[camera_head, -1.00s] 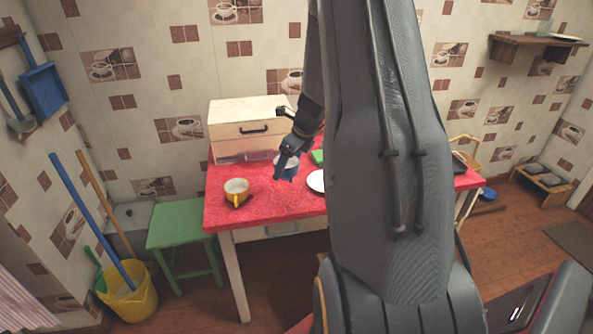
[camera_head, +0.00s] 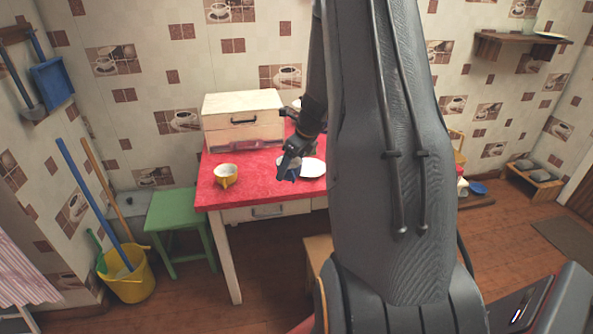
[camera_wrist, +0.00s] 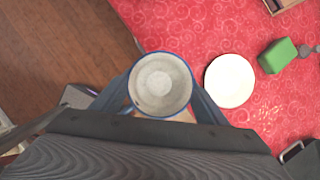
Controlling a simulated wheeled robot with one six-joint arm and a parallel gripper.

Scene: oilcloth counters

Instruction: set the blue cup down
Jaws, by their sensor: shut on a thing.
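The blue cup (camera_wrist: 161,84) has a pale inside and a blue rim. My gripper (camera_head: 290,167) is shut on it, with one finger on each side in the wrist view (camera_wrist: 163,98). In the head view the blue cup (camera_head: 287,173) is mostly behind my gripper, near the front edge of the red table (camera_head: 262,197). In the wrist view the cup overlaps the table's edge, with brown floor to the left. I cannot tell its height above the cloth.
A white plate (camera_wrist: 230,81) lies right of the cup, with a green block (camera_wrist: 277,55) beyond it. A yellow cup (camera_head: 225,174) stands at the table's left. A wooden box (camera_head: 243,122) stands at the back. Red cloth between yellow cup and gripper is clear.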

